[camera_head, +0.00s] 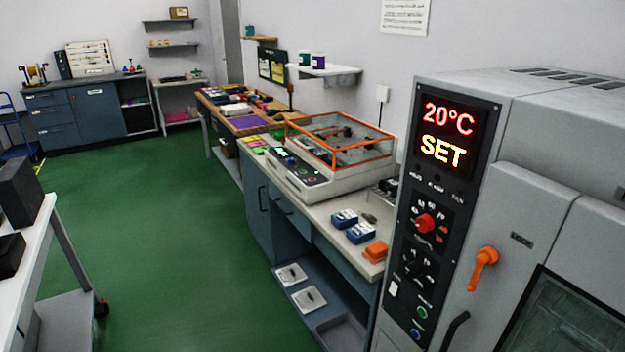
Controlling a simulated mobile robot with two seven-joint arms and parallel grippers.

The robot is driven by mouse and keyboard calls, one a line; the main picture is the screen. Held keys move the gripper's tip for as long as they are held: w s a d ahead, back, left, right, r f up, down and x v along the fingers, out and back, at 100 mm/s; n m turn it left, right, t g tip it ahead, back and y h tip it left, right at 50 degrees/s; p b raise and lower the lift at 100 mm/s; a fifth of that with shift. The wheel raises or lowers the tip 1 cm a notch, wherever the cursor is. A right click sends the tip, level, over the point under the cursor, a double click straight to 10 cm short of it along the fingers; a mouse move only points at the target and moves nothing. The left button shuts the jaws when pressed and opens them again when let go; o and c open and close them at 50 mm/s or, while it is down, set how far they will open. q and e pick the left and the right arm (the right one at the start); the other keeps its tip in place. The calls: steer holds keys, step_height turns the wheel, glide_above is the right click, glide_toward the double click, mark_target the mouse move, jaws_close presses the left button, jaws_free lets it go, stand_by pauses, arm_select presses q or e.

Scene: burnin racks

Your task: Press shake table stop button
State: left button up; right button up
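The shake table (345,182) stands on the workbench along the right wall, a light grey machine with an orange-framed clear cover (338,140) over its top. Its dark sloped control panel (297,169) faces the aisle and has a small lit display and several small buttons. A small reddish button (311,180) shows near the panel's near end; its label is too small to read. Neither of my grippers is in view, and nothing touches the panel.
A grey chamber (540,130) with a "20°C SET" display and orange handle (483,267) fills the right side. Blue boxes (361,232) and an orange block (376,251) lie on the bench. A white table (25,245) stands left. The green floor (165,225) between is clear.

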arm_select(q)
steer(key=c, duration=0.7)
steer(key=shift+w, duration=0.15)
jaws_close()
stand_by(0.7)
